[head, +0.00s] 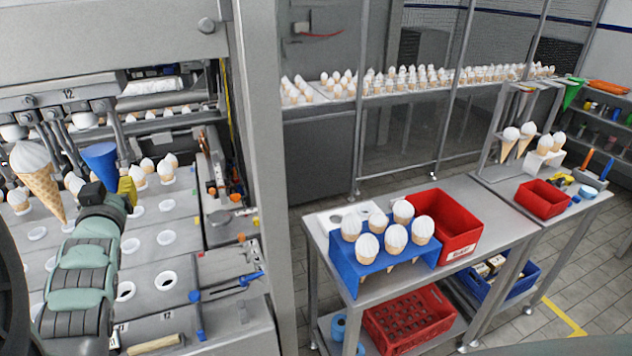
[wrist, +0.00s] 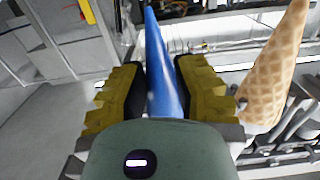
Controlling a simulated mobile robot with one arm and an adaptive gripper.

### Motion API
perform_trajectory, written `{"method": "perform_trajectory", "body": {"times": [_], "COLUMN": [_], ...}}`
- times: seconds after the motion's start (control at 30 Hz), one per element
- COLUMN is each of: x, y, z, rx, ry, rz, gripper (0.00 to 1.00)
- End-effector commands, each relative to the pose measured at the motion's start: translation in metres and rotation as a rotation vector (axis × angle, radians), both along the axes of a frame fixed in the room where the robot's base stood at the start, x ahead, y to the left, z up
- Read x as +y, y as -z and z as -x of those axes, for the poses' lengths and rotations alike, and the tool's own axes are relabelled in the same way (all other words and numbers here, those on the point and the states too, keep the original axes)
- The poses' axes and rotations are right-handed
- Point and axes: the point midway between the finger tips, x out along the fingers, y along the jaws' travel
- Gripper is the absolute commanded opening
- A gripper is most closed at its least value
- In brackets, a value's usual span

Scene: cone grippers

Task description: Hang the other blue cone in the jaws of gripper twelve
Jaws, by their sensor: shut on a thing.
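My gripper (head: 112,192) is shut on a blue cone (head: 100,160) and holds it roughly upright, wide end up, under the machine's row of hanging grippers. In the wrist view the blue cone (wrist: 160,65) stands between my two yellow finger pads (wrist: 158,92). A label "12" (head: 68,95) is on the bar above. The machine gripper (head: 85,120) below the label is just above the cone's rim. I cannot tell whether its jaws touch the cone.
A white-topped waffle cone (head: 40,180) hangs close left of the blue cone; it is at the right in the wrist view (wrist: 273,75). Several cones sit in the holed plate (head: 150,245) behind. A blue rack (head: 348,268) and red crate (head: 462,222) stand on the right table.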

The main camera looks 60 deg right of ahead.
Motion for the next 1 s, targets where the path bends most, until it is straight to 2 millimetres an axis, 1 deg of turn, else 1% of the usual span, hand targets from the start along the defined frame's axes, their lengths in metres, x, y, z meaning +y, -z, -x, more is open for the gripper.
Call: {"method": "perform_trajectory", "body": {"times": [0.77,0.8,1.0], "x": [0.0002,0.0002,0.0002], "y": [0.0041,0.0041,0.0043], "z": [-0.0002,-0.0001,-0.0001], "rx": [-0.001,-0.001,-0.001], "ry": [0.0,0.0,0.0], "rz": [0.001,0.001,0.001], "gripper": [0.03,0.33,0.53]}}
